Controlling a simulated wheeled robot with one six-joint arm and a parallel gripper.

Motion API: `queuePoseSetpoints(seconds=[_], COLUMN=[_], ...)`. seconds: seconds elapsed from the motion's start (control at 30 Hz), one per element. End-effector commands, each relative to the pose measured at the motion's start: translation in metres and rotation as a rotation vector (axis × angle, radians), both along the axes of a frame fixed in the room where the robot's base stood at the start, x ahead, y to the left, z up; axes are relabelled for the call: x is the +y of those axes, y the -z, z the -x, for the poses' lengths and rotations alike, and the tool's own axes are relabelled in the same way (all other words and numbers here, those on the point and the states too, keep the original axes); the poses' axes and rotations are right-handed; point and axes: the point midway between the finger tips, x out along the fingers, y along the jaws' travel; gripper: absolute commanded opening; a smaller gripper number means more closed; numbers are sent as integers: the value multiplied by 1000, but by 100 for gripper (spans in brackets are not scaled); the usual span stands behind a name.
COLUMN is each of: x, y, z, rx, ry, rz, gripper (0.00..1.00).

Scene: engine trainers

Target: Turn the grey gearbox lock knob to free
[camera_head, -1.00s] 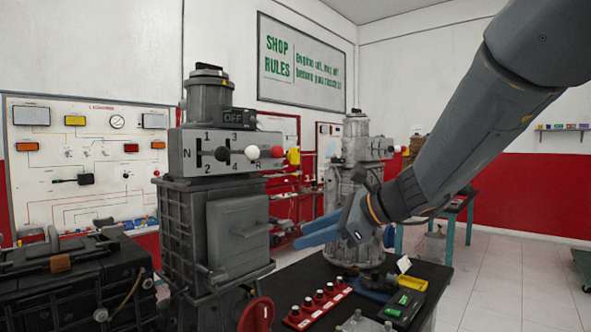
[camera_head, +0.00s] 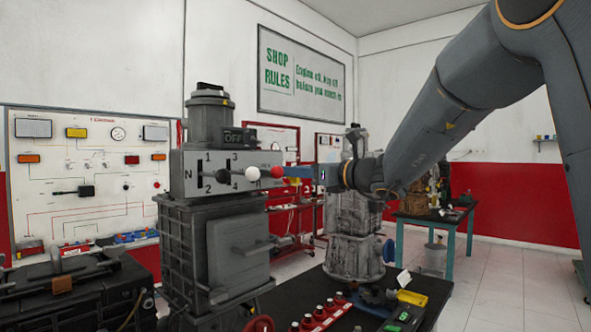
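The grey gearbox (camera_head: 208,247) stands upright at left centre in the head view. A black knob (camera_head: 223,175), a white ball (camera_head: 253,174) and a red ball (camera_head: 278,172) stick out from the plate. On top is a grey cylinder with a black cap (camera_head: 209,88); I cannot tell which part is the lock knob.
A second, paler gearbox (camera_head: 352,235) stands behind, partly hidden by my gripper. A black engine block (camera_head: 70,295) is at lower left. Red knobs on a strip (camera_head: 322,316) and a yellow tray (camera_head: 411,298) lie on the dark table.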

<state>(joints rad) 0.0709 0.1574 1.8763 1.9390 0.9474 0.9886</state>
Motion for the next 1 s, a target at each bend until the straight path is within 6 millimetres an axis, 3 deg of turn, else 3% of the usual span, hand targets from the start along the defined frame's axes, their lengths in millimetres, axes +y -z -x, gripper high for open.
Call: queuePoseSetpoints(seconds=[0.33,0.53,0.83,1.0], x=[4,4,5,17], y=[0,0,1,2], z=[-4,-4,-4,-10], rx=[0,0,-4,-29], ry=[0,0,-2,-17], rz=[1,1,5,27], gripper=[31,0,0,0])
